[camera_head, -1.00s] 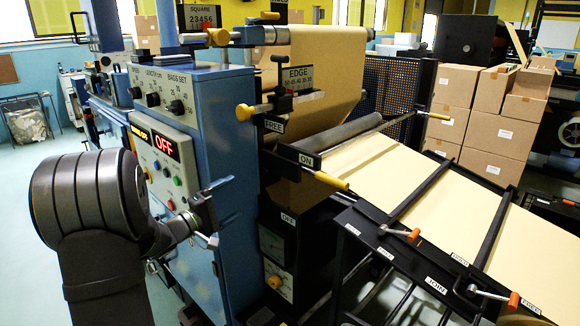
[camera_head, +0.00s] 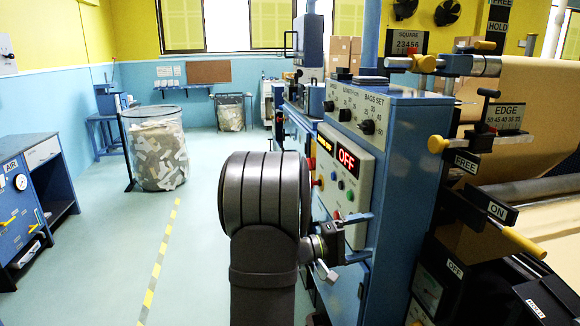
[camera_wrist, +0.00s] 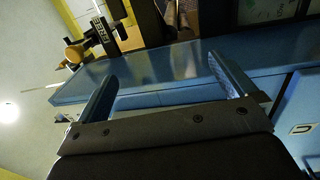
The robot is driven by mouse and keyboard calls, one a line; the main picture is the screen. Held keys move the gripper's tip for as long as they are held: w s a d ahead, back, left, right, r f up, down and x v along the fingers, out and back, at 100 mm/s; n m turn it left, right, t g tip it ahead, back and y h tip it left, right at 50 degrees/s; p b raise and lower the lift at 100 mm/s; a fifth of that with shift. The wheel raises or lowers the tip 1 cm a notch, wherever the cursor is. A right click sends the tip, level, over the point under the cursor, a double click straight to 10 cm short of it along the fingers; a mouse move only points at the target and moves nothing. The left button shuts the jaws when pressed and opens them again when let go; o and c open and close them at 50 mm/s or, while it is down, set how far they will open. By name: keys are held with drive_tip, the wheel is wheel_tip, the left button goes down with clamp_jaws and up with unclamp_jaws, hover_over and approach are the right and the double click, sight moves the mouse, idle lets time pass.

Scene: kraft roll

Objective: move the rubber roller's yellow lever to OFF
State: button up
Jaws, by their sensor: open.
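The rubber roller's lever has a yellow handle (camera_head: 524,242) and sits at the right of the body camera view. It points down and right beside the ON label (camera_head: 497,210). The OFF label (camera_head: 455,270) is lower, on the dark frame below. My gripper (camera_head: 345,240) is left of the lever, in front of the blue machine cabinet and below the red display. In the wrist view my gripper (camera_wrist: 163,70) is open and empty, its two fingers apart before a blue machine surface. I cannot make out the roller lever in the wrist view.
The blue cabinet (camera_head: 395,190) stands between my gripper and the lever. Another lever with a yellow knob (camera_head: 437,144) is by the FREE label (camera_head: 466,162). A mesh waste bin (camera_head: 157,150) and a blue bench (camera_head: 38,195) stand left. The floor between is clear.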

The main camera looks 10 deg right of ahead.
drive_tip(key=c, duration=1.3)
drive_tip(key=shift+o, duration=0.2)
drive_tip(key=s+d+r+m+g, duration=0.1)
drive_tip(key=s+d+r+g, duration=0.1)
drive_tip(key=s+d, duration=0.4)
drive_tip(key=s+d+r+m+g, duration=0.2)
drive_tip(key=s+d, duration=0.5)
drive_tip(key=d, duration=0.8)
drive_tip(key=s+d+r+m+g, duration=0.2)
drive_tip(key=s+d, duration=0.4)
drive_tip(key=d, duration=0.5)
drive_tip(key=shift+s+d+r+g+y, duration=0.15)
drive_tip(key=shift+d+g+y, duration=0.2)
drive_tip(key=shift+g, duration=0.55)
drive_tip(key=shift+a, duration=0.1)
clamp_jaws()
